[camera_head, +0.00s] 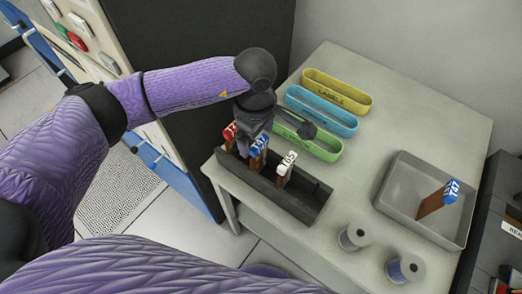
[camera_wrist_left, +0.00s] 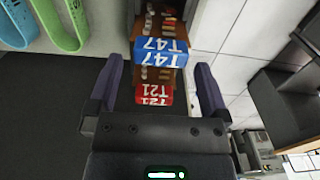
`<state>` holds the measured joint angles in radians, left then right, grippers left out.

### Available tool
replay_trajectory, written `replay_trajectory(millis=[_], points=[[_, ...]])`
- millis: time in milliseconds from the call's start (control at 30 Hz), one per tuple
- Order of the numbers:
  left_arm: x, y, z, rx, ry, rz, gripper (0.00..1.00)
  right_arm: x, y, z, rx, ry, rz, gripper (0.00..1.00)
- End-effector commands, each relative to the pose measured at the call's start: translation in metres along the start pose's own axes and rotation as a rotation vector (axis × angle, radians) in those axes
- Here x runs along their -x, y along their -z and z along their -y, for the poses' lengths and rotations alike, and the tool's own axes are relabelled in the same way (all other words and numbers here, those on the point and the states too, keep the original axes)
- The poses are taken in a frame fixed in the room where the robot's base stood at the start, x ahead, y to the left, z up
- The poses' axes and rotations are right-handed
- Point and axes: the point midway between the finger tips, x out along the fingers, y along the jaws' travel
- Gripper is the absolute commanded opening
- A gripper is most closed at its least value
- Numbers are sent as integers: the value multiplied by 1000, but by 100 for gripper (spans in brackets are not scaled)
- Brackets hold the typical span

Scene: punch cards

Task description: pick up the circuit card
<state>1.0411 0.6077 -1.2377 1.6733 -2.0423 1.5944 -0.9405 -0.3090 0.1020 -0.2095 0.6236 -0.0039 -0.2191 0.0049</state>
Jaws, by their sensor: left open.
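My left gripper (camera_head: 243,146) is open above the left part of a dark slotted rack (camera_head: 306,203) on the table. Three cards stand upright in the rack: one with a red top (camera_head: 229,131), one with a blue top (camera_head: 259,145), and one with a white top (camera_head: 286,164). In the left wrist view, the blue card marked T47 (camera_wrist_left: 160,51) and the red card marked T21 (camera_wrist_left: 154,95) show between the open fingers (camera_wrist_left: 160,76). I cannot tell whether the fingers touch either card. Another blue-topped T47 card (camera_head: 437,201) leans in a grey tray (camera_head: 398,218). My right gripper is out of view.
Yellow (camera_head: 345,96), blue (camera_head: 322,118) and green (camera_head: 321,149) long bins lie behind the rack. Two grey spools (camera_head: 355,236) (camera_head: 405,269) stand at the front right. Clear tabletop (camera_head: 375,140) lies between bins and tray. A dark cabinet (camera_head: 200,60) stands behind my left arm.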

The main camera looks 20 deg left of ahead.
Motion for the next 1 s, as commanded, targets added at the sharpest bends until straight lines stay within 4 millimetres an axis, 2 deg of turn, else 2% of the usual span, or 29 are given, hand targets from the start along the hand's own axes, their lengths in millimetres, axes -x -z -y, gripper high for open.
replay_trajectory(millis=[200, 300, 500, 800, 1000], points=[[-38, -12, 2, -1, 3, 3, 100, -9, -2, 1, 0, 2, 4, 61], [-56, -11, 1, 1, 2, 2, 100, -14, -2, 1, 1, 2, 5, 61], [-56, -10, 1, 1, -1, 2, 98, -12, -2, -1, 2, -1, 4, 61], [-55, -10, 1, 1, 0, 2, 35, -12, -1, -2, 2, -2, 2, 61], [-54, -10, 0, 1, -1, 2, 35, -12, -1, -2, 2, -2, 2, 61]])
